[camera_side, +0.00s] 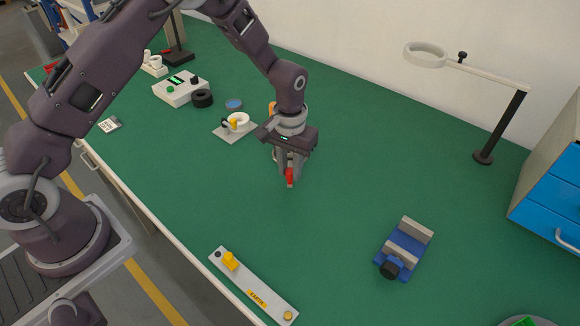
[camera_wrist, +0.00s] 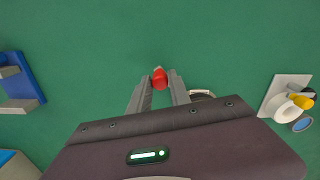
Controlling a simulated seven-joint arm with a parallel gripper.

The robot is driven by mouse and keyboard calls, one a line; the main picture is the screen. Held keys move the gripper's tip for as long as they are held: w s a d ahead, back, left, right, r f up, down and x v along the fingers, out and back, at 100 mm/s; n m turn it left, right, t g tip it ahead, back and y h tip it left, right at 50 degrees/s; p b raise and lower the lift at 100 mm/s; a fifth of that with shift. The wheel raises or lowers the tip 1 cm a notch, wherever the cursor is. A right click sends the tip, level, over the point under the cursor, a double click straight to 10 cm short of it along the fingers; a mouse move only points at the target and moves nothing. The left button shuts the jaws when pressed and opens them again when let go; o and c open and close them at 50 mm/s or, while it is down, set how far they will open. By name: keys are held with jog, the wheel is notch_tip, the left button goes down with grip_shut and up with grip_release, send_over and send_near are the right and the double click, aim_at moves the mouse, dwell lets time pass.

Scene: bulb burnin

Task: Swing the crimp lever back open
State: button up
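My gripper (camera_side: 289,178) points down over the middle of the green bench. In the wrist view a rounded red piece (camera_wrist: 159,79) with a small grey end sits between the fingertips. The red piece also shows at the fingertips in the side view (camera_side: 290,175). It may be the crimp lever's knob, but no arm or pivot is clear. The fingers stand close on either side of it; whether they press on it I cannot tell. A pale ring-shaped part (camera_wrist: 202,93) shows just behind the gripper body, mostly hidden. No other part is clearly the crimp lever.
A plate with a cream ring and yellow piece (camera_side: 237,122) lies left of my gripper. A blue vise-like fixture (camera_side: 402,250) stands right. A grey strip with a yellow block (camera_side: 252,285) lies at the front edge. A ring lamp (camera_side: 426,55) stands behind. Bench before my gripper is clear.

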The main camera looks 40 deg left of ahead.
grip_shut()
dwell(1.1)
